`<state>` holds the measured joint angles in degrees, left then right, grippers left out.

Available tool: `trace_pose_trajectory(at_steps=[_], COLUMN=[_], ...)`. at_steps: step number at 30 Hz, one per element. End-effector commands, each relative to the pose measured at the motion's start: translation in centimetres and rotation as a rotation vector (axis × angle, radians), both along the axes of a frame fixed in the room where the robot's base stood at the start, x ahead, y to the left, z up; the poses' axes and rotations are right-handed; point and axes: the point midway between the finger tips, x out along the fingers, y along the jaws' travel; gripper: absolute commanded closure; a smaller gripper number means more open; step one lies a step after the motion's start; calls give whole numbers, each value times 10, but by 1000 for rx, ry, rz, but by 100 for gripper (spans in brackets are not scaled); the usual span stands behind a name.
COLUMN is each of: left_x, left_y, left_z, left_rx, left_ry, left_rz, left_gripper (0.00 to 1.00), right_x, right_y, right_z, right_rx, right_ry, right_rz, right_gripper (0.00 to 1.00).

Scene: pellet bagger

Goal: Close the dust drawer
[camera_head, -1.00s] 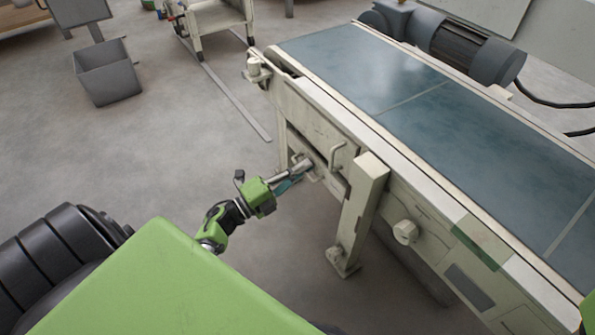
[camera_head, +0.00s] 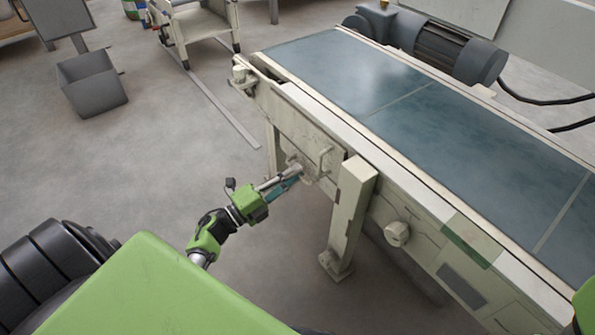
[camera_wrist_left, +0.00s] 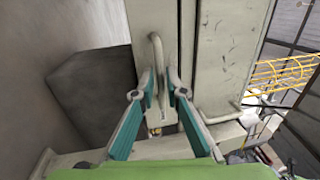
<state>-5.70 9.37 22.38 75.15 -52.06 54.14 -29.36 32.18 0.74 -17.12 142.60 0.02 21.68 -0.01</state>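The pale conveyor frame has a panel with a bar handle (camera_head: 324,158) on its near side. The dust drawer's front seems to be the small pale piece low at this panel, at my left gripper's tips; the gripper partly hides it. My left gripper (camera_head: 297,169) reaches in from the left, its tips at or very near the pale front. In the left wrist view its two teal-padded fingers (camera_wrist_left: 162,82) are spread apart, with the handle (camera_wrist_left: 157,58) and pale metal between and beyond the tips. Contact cannot be told. My right gripper is out of view.
A frame leg (camera_head: 348,215) stands just right of my left gripper, with a round knob (camera_head: 397,233) beyond it. The blue belt (camera_head: 420,115) runs above. A grey bin (camera_head: 91,85) stands at the upper left.

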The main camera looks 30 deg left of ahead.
Motion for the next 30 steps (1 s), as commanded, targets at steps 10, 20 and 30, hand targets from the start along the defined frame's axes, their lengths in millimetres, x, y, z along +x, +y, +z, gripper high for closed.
trace_pose_trajectory(at_steps=[10, 20, 30], left_x=[-67, -93, -93], left_y=[29, 40, 40], left_z=[-16, -21, -21], left_rx=[1, 1, 1], left_ry=[7, 5, 5], left_rz=[4, 4, 4], left_gripper=[87, 87, 87], right_x=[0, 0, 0], right_y=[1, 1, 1], right_z=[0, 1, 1], right_rx=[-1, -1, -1], right_ry=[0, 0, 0], right_rz=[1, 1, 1], right_gripper=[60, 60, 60])
